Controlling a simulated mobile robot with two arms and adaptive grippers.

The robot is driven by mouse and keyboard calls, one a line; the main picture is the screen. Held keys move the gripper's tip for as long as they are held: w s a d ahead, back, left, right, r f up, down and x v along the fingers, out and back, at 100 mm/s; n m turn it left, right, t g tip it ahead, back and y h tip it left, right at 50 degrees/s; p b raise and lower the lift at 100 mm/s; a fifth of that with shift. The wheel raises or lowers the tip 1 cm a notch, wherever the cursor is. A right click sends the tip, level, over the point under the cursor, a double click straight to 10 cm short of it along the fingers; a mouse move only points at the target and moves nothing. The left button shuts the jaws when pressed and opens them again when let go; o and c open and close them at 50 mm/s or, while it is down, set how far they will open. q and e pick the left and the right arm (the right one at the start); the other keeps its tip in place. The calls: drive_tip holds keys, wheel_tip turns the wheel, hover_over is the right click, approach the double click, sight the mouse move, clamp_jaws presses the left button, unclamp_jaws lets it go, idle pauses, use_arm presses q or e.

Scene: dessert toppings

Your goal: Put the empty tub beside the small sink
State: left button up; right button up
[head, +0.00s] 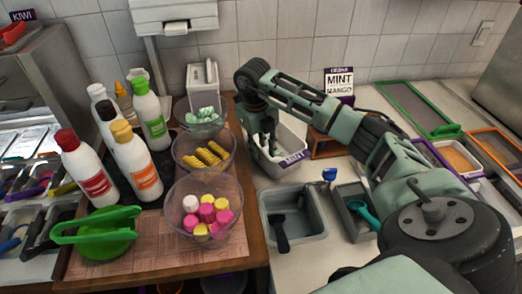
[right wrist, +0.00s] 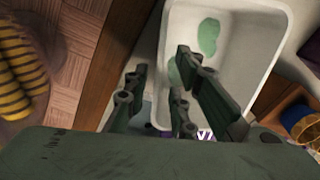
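The white tub (head: 290,137) stands on the counter right of the wooden board, with a purple-lettered label on its front. The right wrist view shows the tub (right wrist: 240,55) holding only pale green smears. My right gripper (head: 262,143) is at the tub's left side, pointing down. In the right wrist view my right gripper (right wrist: 158,82) is open, with one finger outside the left wall and the others over the inside. Contact cannot be told. A small grey sink basin (head: 318,232) is set in the counter in front of the tub, with a dark-handled tool in it. My left gripper is not in view.
Clear bowls of toppings (head: 205,222) and several bottles (head: 137,160) stand on the wooden board at left. A mint sign (head: 339,82) on a wooden stand is right of the tub. A narrow grey bin (head: 347,222) with a teal scoop is right of the sink.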

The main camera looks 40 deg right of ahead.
wheel_tip(320, 180, up, 11)
drive_tip(key=a+b, duration=0.1)
drive_tip(key=shift+f, duration=0.15)
drive_tip(key=shift+f, duration=0.1)
